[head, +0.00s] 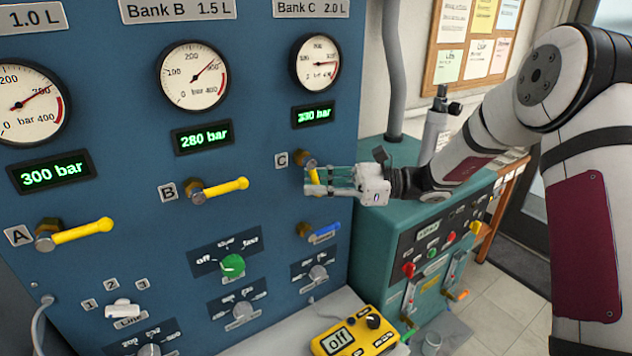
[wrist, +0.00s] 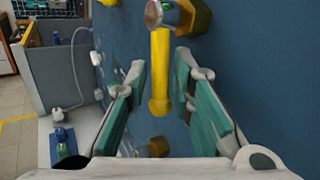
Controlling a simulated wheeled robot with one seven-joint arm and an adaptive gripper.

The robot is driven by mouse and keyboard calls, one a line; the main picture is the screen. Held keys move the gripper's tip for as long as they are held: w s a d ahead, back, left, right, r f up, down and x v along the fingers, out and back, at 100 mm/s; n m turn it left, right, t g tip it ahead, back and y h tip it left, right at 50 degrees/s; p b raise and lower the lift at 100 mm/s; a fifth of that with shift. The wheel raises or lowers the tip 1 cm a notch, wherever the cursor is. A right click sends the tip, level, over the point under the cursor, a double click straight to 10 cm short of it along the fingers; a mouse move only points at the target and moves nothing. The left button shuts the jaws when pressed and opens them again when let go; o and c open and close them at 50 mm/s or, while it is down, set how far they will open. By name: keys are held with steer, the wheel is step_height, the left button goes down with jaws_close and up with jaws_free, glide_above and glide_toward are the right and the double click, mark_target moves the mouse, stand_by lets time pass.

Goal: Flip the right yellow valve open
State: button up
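The right yellow valve, labelled C, has a brass body (head: 305,160) on the blue panel and a yellow handle (head: 314,175) that points downward, partly hidden by my gripper. In the wrist view the yellow handle (wrist: 160,75) runs between the two teal-padded fingers, with a visible gap on each side. My gripper (head: 322,181) is open around the handle, reaching in from the right. Contact with the handle does not show.
Valves B (head: 222,189) and A (head: 78,232) have handles pointing right. A blue-handled valve (head: 322,233) sits just below my gripper. A teal cabinet (head: 395,225) stands to the right. A yellow meter (head: 355,332) lies on the ledge below.

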steer(key=shift+a, duration=0.2)
jaws_close()
steer(key=shift+s+a+f+m+y, duration=0.25)
steer(key=shift+a+m+y, duration=0.15)
steer(key=shift+m+y, duration=0.4)
steer(key=shift+s+a+r+y, duration=0.15)
steer(key=shift+a+y, duration=0.05)
steer(key=shift+y, duration=0.4)
jaws_free()
